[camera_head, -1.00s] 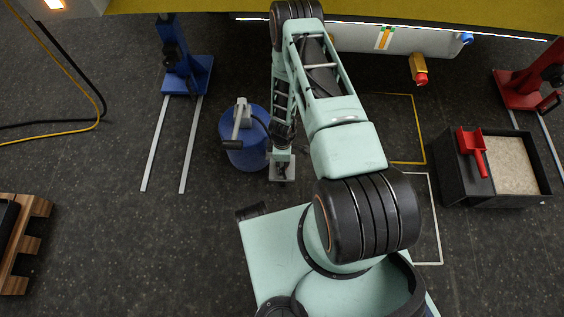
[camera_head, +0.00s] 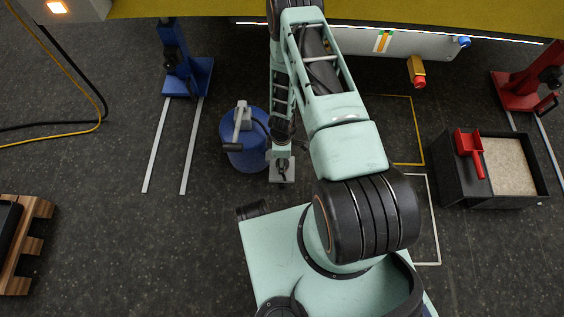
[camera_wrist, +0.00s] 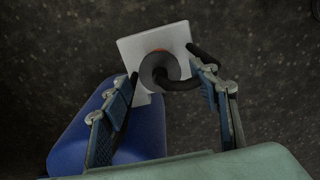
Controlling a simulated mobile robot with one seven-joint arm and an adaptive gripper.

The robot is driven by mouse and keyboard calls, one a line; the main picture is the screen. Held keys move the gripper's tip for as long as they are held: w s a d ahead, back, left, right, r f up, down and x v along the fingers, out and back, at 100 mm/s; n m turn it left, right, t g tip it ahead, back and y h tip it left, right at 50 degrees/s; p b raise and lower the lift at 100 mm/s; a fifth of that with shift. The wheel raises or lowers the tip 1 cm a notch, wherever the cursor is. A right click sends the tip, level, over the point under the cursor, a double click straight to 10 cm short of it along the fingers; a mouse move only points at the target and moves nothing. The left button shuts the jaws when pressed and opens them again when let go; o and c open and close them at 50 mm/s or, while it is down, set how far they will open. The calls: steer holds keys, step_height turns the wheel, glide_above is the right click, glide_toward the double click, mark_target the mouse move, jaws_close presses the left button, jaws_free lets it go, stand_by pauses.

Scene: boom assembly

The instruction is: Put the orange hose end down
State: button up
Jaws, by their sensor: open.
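A pale square plate (camera_head: 288,179) lies on the floor to the right of a blue drum (camera_head: 245,150). The wrist view shows the plate (camera_wrist: 128,48) from above, with the dark round hose end (camera_wrist: 160,70) standing on it and a sliver of orange at its edge. A black hose (camera_wrist: 186,84) curves off it to the right. My gripper (camera_wrist: 162,64) is open, with one finger on each side of the hose end and gaps visible. In the head view my gripper (camera_head: 282,163) is small and dark, over the plate.
The drum (camera_wrist: 140,135) stands close beside my left finger and carries a grey pump handle (camera_head: 241,125). A blue stand (camera_head: 187,75) is at the back left. A grey bin (camera_head: 465,185) with a red scoop (camera_head: 470,150) is at the right.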

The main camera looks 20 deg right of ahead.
step_height(320, 180, up, 8)
steer(key=shift+f+p, duration=0.1)
steer(key=shift+p, duration=0.85)
